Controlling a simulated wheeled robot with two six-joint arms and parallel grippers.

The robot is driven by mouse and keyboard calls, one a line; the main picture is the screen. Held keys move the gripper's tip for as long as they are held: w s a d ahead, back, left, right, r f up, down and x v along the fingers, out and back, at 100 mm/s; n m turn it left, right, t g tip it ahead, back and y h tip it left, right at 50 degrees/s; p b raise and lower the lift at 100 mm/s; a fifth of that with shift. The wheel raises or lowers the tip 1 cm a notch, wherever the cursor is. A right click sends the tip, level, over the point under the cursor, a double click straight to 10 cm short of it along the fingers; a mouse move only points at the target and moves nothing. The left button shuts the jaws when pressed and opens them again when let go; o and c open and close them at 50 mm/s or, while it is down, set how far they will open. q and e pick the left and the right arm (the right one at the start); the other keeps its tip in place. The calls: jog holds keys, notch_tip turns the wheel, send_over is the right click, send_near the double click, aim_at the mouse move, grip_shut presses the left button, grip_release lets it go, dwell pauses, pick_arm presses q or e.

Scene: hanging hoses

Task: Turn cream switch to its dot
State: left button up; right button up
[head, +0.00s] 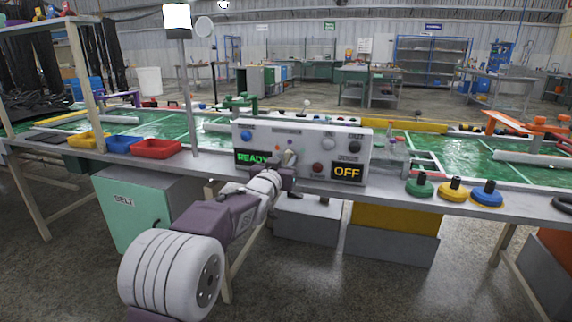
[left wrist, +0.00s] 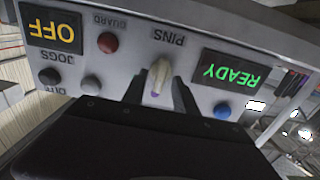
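The cream switch (left wrist: 159,76) is on the front of a grey control box (head: 350,139), by the label PINS. The left wrist view shows the panel upside down. The switch points nearly up and down in that picture, with a small purple mark near its lower end. My left gripper (left wrist: 159,97) is open, with one dark finger on each side of the switch and gaps between. In the head view my left gripper (head: 285,171) is at the front of the box and covers part of the switch area. I cannot clearly make out the switch's dot. My right gripper is not in view.
The panel also has a green READY display (left wrist: 226,73), a yellow OFF display (left wrist: 53,29), a red button (left wrist: 108,42) and a blue button (left wrist: 222,110). A red tray (head: 157,149) is left of the box; green, yellow and blue knobbed discs (head: 453,190) are at right.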

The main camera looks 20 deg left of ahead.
pick_arm(q)
jog(key=shift+w, duration=0.5)
grip_shut()
jog(key=shift+m, duration=0.3)
jog(key=m+b, duration=0.2)
jog(key=m, duration=0.3)
jog(key=shift+d+f+b, duration=0.15)
jog(key=shift+b, duration=0.2)
jog(key=m+b, duration=0.3)
jog(key=m, duration=0.3)
jog(key=shift+m, duration=0.3)
